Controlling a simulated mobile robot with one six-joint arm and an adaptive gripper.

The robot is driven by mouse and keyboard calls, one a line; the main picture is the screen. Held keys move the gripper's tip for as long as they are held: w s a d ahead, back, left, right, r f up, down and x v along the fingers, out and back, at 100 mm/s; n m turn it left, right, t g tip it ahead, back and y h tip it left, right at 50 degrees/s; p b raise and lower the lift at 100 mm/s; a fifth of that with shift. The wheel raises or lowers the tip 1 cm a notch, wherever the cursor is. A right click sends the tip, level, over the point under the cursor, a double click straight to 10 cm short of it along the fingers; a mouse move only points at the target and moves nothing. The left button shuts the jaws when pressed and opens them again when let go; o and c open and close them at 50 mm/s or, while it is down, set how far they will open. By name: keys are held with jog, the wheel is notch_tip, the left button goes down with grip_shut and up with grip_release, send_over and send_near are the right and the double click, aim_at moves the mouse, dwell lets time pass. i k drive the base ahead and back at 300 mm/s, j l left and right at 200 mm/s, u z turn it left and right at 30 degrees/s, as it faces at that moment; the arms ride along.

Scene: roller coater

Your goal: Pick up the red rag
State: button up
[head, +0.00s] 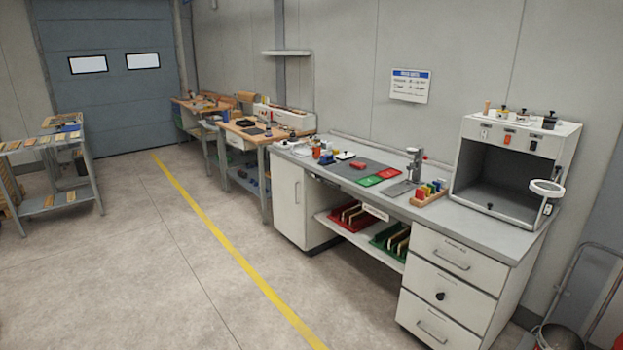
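A small red item (358,165) lies on the dark grey mat (343,170) on the grey workbench (450,222). It may be the red rag, but it is too small to tell. A flat red panel (388,173) lies to its right, beside a flat green panel (370,181). My gripper is not in view.
A white open-fronted cabinet (553,144) stands at the bench's right end, near a ring-shaped magnifier (547,187). A press-like stand (414,165) and a wooden rack (428,197) are beside the panels. A shelf (350,238) below holds trays. The floor (160,260) in front is clear.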

aim_at(360, 166)
jog(key=i, duration=2.1)
jog(key=i+z, duration=0.1)
jog(key=i, duration=0.95)
jog(key=i+j, duration=0.2)
jog(key=i, duration=0.85)
jog(key=i+j, duration=0.1)
jog(key=i, duration=0.95)
jog(key=l+z, duration=0.05)
